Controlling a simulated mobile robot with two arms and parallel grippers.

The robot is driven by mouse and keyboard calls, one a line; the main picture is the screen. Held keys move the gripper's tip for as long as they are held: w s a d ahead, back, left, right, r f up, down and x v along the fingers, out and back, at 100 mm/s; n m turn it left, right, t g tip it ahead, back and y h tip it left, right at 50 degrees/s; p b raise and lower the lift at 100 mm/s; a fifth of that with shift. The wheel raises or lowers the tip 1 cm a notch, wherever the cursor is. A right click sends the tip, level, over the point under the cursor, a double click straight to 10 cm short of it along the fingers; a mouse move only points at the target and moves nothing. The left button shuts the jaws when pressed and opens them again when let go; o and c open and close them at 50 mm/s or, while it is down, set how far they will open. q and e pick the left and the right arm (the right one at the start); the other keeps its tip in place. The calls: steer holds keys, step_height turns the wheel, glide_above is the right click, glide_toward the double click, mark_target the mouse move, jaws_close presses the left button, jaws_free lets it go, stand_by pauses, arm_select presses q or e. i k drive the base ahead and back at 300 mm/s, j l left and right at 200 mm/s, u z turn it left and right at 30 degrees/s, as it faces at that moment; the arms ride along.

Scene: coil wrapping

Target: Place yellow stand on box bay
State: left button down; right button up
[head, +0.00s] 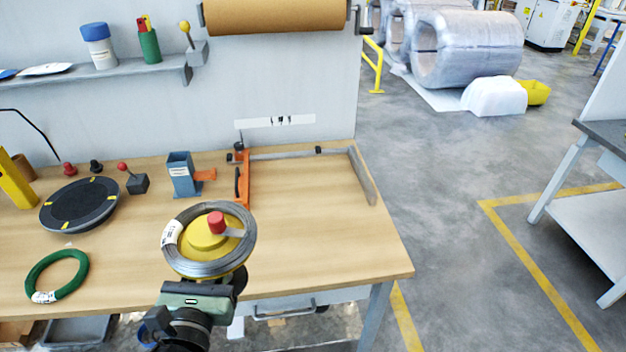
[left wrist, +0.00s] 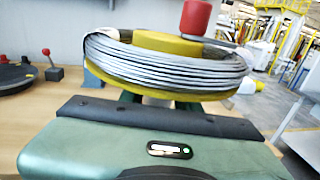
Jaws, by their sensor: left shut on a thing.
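The yellow stand (head: 203,238) carries a coil of grey wire (head: 181,262) with a white label, and a red knob (head: 216,223) shows on top. In the left wrist view the yellow stand (left wrist: 170,43) shows above and below the wire, slightly tilted in the picture. My left gripper (head: 222,280) is shut on the stand from the near side and holds it over the table's front part. Its fingertips are mostly hidden under the coil. The likely box bay (head: 312,188) is the bare wood at right, framed by grey rails and an orange clamp. My right gripper is not in view.
A black turntable (head: 80,206) and a green ring (head: 57,274) lie at left. A blue-grey holder (head: 183,176) and a red-knobbed block (head: 136,182) stand at the back. The orange clamp (head: 243,182) rises just behind the coil. The table's right front is clear.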

mark_target(318, 186)
steer(key=i+l+u, duration=0.2)
steer(key=i+l, duration=0.2)
steer(key=l, duration=0.25)
steer(key=i+l, duration=0.15)
steer(key=l, duration=0.2)
steer(key=i+l+u, duration=0.15)
steer(key=l, duration=0.2)
steer(key=i+l+u, duration=0.1)
steer(key=l, duration=0.25)
steer(key=i+l+u, duration=0.1)
steer(key=i+l, duration=0.15)
steer(key=l, duration=0.15)
steer(key=i+l+u, duration=0.1)
steer(key=l, duration=0.25)
